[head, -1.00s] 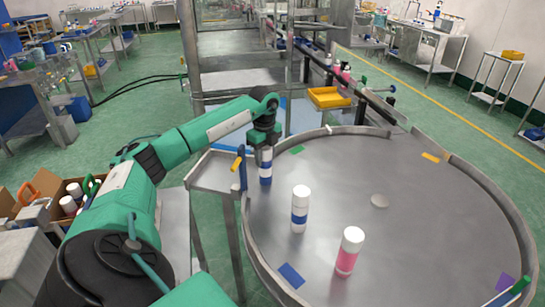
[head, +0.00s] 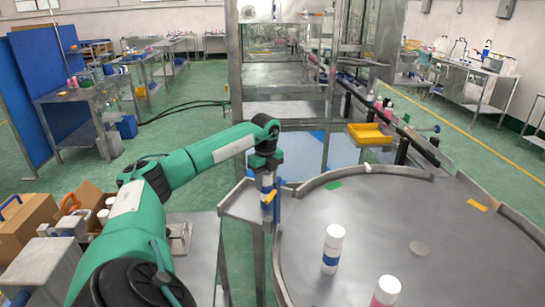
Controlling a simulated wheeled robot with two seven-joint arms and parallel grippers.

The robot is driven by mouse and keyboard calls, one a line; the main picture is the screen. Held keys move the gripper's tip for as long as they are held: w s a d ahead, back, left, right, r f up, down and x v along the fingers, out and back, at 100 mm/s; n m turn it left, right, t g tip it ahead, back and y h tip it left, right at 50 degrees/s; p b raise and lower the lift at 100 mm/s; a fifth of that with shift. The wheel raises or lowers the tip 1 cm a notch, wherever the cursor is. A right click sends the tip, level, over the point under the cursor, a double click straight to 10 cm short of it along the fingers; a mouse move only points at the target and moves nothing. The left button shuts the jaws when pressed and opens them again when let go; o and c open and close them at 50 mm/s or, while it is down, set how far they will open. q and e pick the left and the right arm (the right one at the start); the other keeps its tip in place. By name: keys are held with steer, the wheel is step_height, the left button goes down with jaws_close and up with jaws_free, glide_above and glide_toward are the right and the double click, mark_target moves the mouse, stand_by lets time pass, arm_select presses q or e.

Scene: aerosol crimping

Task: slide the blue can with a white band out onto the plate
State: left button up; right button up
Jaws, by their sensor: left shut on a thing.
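The blue can with a white band (head: 267,182) is upright at the left rim of the round steel table, at the gap by a blue post with an orange-yellow lever. My left gripper (head: 266,164) is shut on its top from above. The lever and post hide part of the can, and I cannot tell whether its base touches the surface. The plate (head: 238,205), a small steel shelf with a raised rim, adjoins the table on the left and looks empty. My right gripper is not in view.
On the round table (head: 385,215) stand a white can with a blue band (head: 333,249) and a white and pink can (head: 385,292). A yellow bin (head: 369,134) is behind the table. A cardboard box (head: 88,208) with cans is at left.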

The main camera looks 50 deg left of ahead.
arm_select(q)
steer(key=shift+s+a, duration=0.4)
steer(key=shift+a, duration=0.4)
steer(key=shift+s+a, duration=0.35)
steer(key=shift+a, duration=0.4)
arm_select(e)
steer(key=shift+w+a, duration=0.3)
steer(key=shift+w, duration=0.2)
arm_select(q)
steer(key=o, duration=1.2)
steer(key=shift+c, duration=0.2)
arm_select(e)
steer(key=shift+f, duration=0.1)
arm_select(q)
step_height(320, 180, up, 14)
steer(key=b, duration=0.2)
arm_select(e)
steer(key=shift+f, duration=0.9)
arm_select(q)
steer(key=shift+f, duration=0.15)
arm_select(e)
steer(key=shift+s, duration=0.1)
